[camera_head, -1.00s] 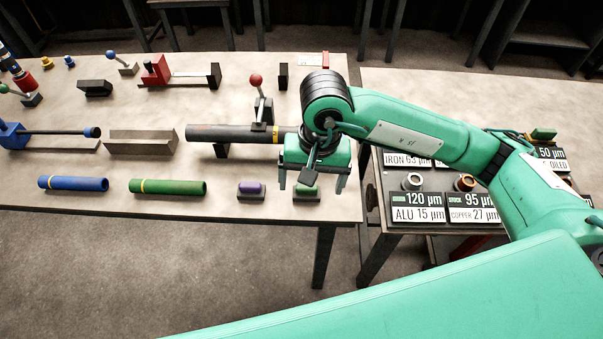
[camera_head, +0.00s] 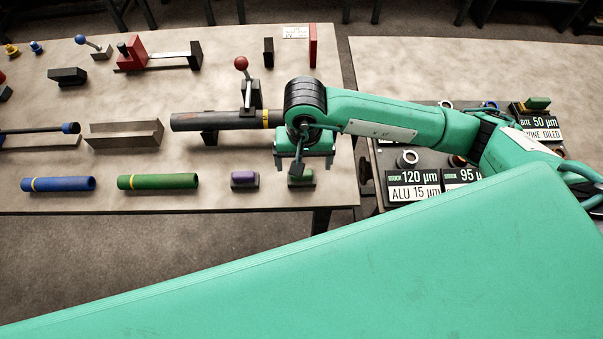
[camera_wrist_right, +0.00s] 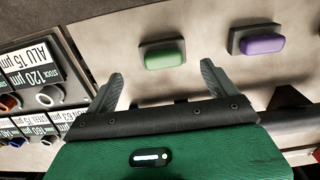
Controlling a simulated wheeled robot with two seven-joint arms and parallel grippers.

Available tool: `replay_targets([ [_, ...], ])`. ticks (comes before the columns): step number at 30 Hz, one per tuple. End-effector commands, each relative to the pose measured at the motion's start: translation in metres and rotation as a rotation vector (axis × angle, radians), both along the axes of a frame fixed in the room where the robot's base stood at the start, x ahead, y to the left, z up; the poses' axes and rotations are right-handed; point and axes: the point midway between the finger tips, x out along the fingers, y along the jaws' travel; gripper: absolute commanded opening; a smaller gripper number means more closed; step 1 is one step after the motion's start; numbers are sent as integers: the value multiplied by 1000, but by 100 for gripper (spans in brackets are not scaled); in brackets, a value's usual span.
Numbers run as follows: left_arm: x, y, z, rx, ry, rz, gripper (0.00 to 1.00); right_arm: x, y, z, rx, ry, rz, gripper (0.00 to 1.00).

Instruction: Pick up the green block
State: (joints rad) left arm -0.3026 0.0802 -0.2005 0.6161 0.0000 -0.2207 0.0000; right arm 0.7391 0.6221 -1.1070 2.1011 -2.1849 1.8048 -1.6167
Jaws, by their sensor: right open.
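The green block (camera_head: 302,178) sits on a small dark base near the front right edge of the left table. It shows whole in the right wrist view (camera_wrist_right: 165,54), with the base behind it. My right gripper (camera_head: 304,163) is open and empty, just behind the block in the head view and partly in front of it. In the wrist view its two fingers (camera_wrist_right: 162,76) are spread wide, roughly in line with the block, which lies beyond the fingertips and not between them. My left gripper is in neither view.
A purple block (camera_head: 244,178) on a similar base stands left of the green one. A green tube (camera_head: 158,181) and blue tube (camera_head: 58,184) lie farther left. A dark bar (camera_head: 215,121) with a lever is behind. Labelled panels (camera_head: 414,186) stand on the right table.

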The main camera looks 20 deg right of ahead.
Motion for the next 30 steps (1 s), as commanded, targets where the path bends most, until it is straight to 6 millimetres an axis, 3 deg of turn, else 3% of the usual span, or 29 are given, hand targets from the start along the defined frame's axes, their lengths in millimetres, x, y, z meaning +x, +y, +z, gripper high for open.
replay_targets([
  [5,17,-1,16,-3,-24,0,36,-1,3,-14,0,4,-1,89],
  [12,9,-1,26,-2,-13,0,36,0,5,-44,1,3,-1,89],
  [21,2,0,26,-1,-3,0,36,1,5,-51,1,0,0,89],
  [23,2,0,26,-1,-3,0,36,1,5,-51,1,0,0,81],
  [30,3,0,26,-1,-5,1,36,1,5,-51,1,0,0,35],
])
